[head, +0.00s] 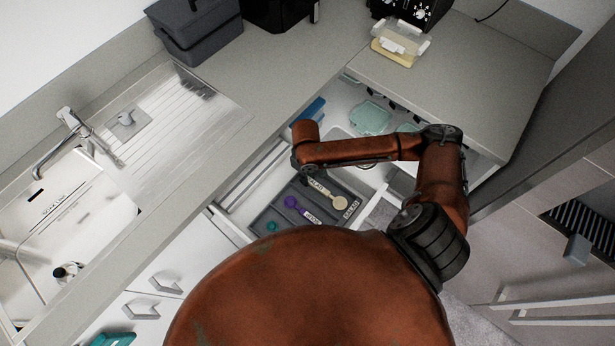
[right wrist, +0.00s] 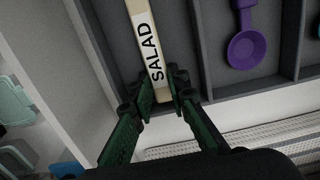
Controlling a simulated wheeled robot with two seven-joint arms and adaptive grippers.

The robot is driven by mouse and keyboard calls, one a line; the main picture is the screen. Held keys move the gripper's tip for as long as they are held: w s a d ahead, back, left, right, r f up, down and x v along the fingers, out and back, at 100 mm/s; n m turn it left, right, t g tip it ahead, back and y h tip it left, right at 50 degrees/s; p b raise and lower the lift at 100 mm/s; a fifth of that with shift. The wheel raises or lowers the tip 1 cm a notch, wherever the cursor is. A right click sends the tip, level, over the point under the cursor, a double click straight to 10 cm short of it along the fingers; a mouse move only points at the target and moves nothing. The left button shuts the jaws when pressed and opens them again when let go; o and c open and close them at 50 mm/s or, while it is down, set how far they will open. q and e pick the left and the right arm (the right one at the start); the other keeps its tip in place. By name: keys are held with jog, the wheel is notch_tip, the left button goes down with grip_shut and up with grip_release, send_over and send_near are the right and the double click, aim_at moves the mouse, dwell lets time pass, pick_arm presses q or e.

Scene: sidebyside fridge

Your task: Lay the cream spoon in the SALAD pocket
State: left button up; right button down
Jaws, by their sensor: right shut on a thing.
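The cream spoon (head: 340,203) shows in the head view over the upper-right pocket of the grey divided tray (head: 262,218) in the open drawer. My right gripper (right wrist: 164,88) is shut on the handle's end, one finger on each side. The spoon lies lengthwise along the pocket; I cannot tell whether it touches the floor. A small white label (head: 350,210) is at the tray's right end. My left gripper is not in view.
A purple spoon (head: 290,201) lies in the neighbouring pocket and also shows in the right wrist view (right wrist: 246,48). A teal item (head: 271,226) is in a further pocket. Teal containers (head: 370,116) and a blue object (head: 311,110) are behind. Thin dividers separate the pockets.

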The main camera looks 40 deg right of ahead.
jog(key=shift+s+f, duration=0.15)
jog(key=shift+f, duration=0.05)
jog(key=c, duration=1.9)
grip_release()
jog(key=shift+s+f, duration=0.15)
jog(key=shift+f, duration=0.15)
jog(key=shift+r, duration=0.2)
jog(key=r+p, duration=0.1)
jog(key=r, duration=0.3)
jog(key=r+p, duration=0.1)
jog(key=r, duration=0.7)
jog(key=shift+w+r+p, duration=0.35)
jog(key=shift+w+p, duration=0.05)
